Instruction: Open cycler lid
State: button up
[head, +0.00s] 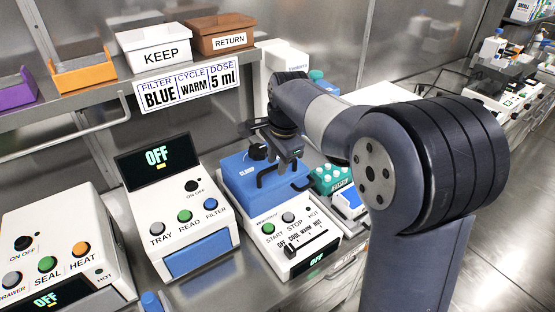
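The cycler (305,238) is a white device with a blue lid (244,178) marked CLAMP. The lid looks shut. The front panel has a green START button, a grey STOP button and a slider marked OFF, COOL, WARM and HOT. My gripper (291,160) is over the lid's right part, close to the handle. Whether it touches the handle, and how its fingers stand, I cannot tell. My arm hides the area behind and right of it.
A reader (180,225) with an OFF screen stands left of the cycler, and a sealer (60,250) is at far left. A green rack (330,178) stands close on the right. A shelf above holds the KEEP bin (154,47), RETURN bin (220,35) and a sign reading BLUE, WARM, 5 ml.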

grip_shut()
jog(key=shift+r, duration=0.1)
dwell(0.3)
